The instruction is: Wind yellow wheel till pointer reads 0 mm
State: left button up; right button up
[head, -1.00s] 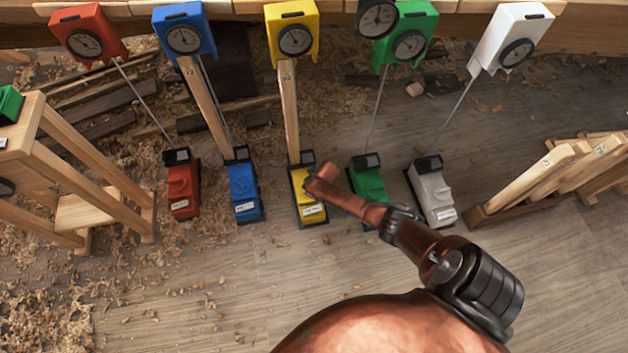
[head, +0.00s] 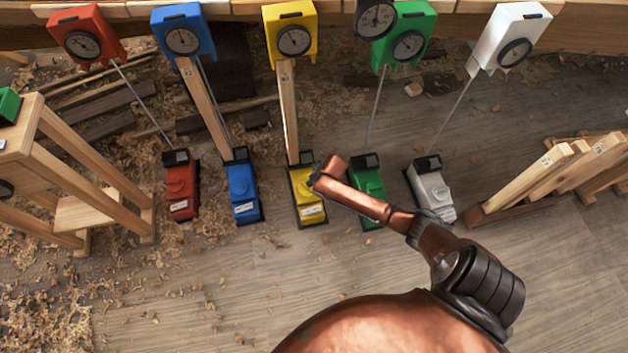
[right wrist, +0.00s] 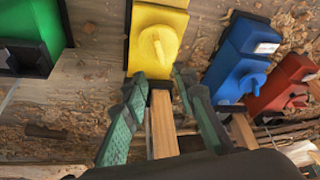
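The yellow floor unit (head: 311,213) stands below the yellow gauge box (head: 291,13), joined by a wooden strip (head: 289,110). The gauge has a round dial (head: 294,40); its pointer is too small to read. In the right wrist view the yellow unit (right wrist: 172,20) carries a yellow wheel with a raised grip (right wrist: 158,47). My right gripper (right wrist: 160,88) is open and empty, its fingers apart just short of the wheel, with the wooden strip (right wrist: 162,125) showing between them. In the head view my right wrist covers the unit's right edge and hides the fingers. My left gripper is out of view.
Red (head: 182,195), blue (head: 243,195), green (head: 368,182) and white (head: 432,195) units stand in the same row with matching gauges above. A wooden stool (head: 100,212) is at left, a rack of boards (head: 540,185) at right. The floor in front is clear apart from shavings.

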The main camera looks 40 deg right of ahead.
jog(key=a+f+n+t+y+b, duration=0.1)
jog(key=a+f+n+t+y, duration=0.1)
jog(key=a+f+y, duration=0.4)
jog(key=m+t+h+b, duration=0.2)
jog(key=t+h+b, duration=0.2)
jog(key=t+h, duration=0.3)
send_near(307, 188)
jog(key=w+d, duration=0.1)
jog(key=w, duration=0.2)
jog(key=x, duration=0.2)
jog(key=b+x, duration=0.1)
jog(key=x, duration=0.1)
jog(key=b+x, duration=0.1)
jog(key=x, duration=0.1)
jog(key=shift+f, duration=0.3)
jog(key=shift+w+f, duration=0.1)
jog(key=shift+w, duration=0.45)
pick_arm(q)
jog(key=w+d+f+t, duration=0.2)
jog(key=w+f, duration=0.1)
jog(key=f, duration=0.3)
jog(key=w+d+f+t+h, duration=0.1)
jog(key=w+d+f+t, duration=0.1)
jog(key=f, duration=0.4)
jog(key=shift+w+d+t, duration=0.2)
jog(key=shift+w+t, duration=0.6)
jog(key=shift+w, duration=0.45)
pick_arm(e)
jog(key=shift+w, duration=0.15)
